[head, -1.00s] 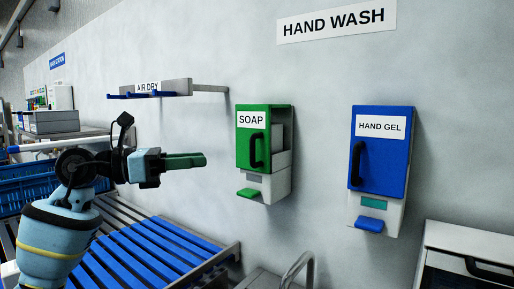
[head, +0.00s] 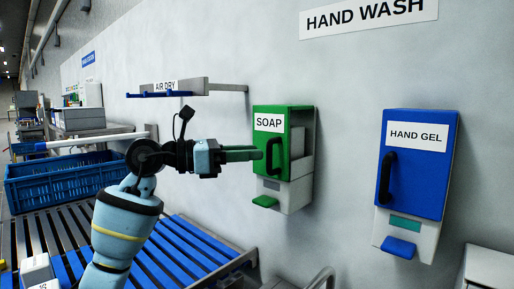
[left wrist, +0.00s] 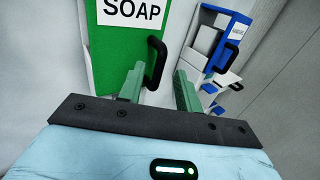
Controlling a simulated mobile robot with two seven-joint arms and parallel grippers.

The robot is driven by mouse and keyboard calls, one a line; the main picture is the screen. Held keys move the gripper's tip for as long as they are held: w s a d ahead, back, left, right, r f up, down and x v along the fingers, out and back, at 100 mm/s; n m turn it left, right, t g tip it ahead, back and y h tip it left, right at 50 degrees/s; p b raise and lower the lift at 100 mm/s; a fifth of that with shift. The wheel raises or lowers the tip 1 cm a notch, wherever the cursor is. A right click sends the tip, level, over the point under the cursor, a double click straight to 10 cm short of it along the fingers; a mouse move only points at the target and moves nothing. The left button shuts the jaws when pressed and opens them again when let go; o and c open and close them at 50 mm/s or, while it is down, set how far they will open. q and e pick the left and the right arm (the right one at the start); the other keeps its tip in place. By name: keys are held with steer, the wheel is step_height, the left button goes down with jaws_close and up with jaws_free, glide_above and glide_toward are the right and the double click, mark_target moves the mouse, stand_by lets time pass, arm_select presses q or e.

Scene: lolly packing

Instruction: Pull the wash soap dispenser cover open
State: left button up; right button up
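The soap dispenser has a green cover (head: 268,152) with a SOAP label and a black upright handle (head: 273,155). It hangs on the wall right of my left gripper (head: 256,154). The gripper points right, its green fingertips overlapping the cover close to the handle in the head view. In the left wrist view, the two fingers (left wrist: 158,78) are apart, and the handle (left wrist: 157,62) shows in the gap between them. Contact with the handle cannot be told. A white body and green tray (head: 264,201) sit below the cover. My right gripper is not in view.
A blue hand gel dispenser (head: 416,165) hangs right of the soap one. The air dry rack (head: 170,92) juts from the wall behind my left arm. A blue slatted bench (head: 190,251) and a blue crate (head: 62,184) are at lower left.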

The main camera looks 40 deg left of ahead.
mark_target(278, 141)
arm_select(q)
steer(key=x, duration=0.2)
steer(key=shift+w+d, duration=0.25)
steer(key=shift+c, duration=0.2)
jaws_close()
